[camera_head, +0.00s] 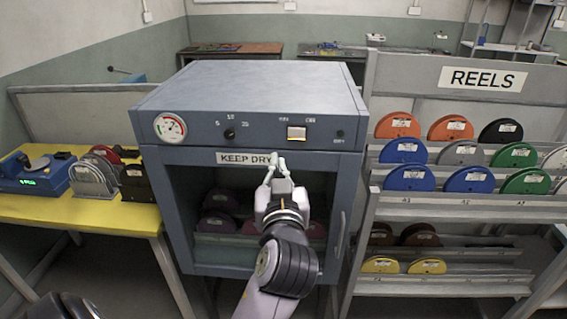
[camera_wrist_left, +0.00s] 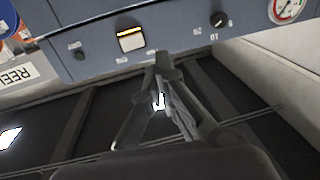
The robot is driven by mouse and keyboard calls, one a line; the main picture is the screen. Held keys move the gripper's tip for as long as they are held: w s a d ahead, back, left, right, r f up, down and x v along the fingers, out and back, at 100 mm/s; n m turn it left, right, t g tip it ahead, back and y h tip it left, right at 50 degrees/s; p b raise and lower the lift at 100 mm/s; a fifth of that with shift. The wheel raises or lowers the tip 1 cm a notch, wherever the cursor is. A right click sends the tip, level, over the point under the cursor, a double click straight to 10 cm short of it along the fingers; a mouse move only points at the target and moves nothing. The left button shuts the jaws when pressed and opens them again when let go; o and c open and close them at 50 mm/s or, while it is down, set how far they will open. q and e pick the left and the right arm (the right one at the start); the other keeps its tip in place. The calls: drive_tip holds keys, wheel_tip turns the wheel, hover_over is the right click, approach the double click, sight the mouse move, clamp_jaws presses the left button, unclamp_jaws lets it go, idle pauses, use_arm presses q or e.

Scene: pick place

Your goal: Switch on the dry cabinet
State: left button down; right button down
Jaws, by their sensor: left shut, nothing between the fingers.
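The dry cabinet (camera_head: 255,88) is a blue-grey box with a glass door and a "KEEP DRY" label (camera_head: 246,158). Its front panel carries a round gauge (camera_head: 170,127), a black knob (camera_head: 229,134) and a lit rectangular switch (camera_head: 296,133). In the left wrist view the switch (camera_wrist_left: 131,38) is cream with an orange strip along one edge, and the knob (camera_wrist_left: 219,20) is beside it. My left gripper (camera_head: 276,157) is shut and empty, its fingertips in front of the panel's lower edge, below and left of the switch. In the left wrist view the fingertips (camera_wrist_left: 162,60) are near the switch, apparently apart from it.
A shelf labelled "REELS" (camera_head: 482,79) with several coloured reels stands close on the right. A yellow table (camera_head: 85,214) with a blue device (camera_head: 35,175) and reels is on the left. A door handle (camera_head: 340,235) sits at the cabinet's right edge.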

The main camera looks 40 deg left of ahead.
use_arm(q)
drive_tip(key=shift+s+d, duration=0.2)
drive_tip(key=shift+s, duration=0.3)
drive_tip(key=shift+s+d, duration=0.2)
drive_tip(key=shift+s, duration=0.3)
use_arm(e)
drive_tip(key=shift+s+f, duration=0.15)
drive_tip(key=shift+s, duration=0.55)
drive_tip(key=shift+s+f, duration=0.1)
drive_tip(key=shift+s, duration=0.55)
